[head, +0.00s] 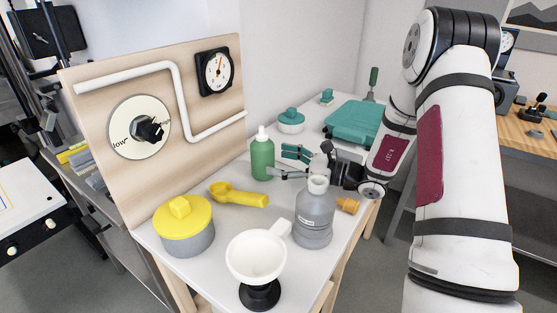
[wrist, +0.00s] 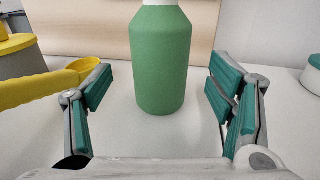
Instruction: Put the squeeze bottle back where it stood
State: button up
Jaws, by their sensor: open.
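The squeeze bottle, green with a white cap (head: 262,158), stands upright on the white tabletop in front of the wooden panel. In the wrist view its green body (wrist: 172,62) fills the upper middle, with its top cut off. My gripper (head: 282,163) is open and empty, reaching in from the right at table height. In the wrist view its two green-padded fingers (wrist: 160,84) lie left and right of the bottle's lower body.
A grey labelled bottle (head: 314,220) stands in front of my gripper. Behind are a teal-lidded jar (head: 291,122) and a teal case (head: 353,123). The panel (head: 160,180) borders the left.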

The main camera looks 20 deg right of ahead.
jog(key=shift+p+v, duration=0.3)
jog(key=shift+v, duration=1.05)
jog(key=v, duration=1.2)
jog(key=shift+d, duration=0.1)
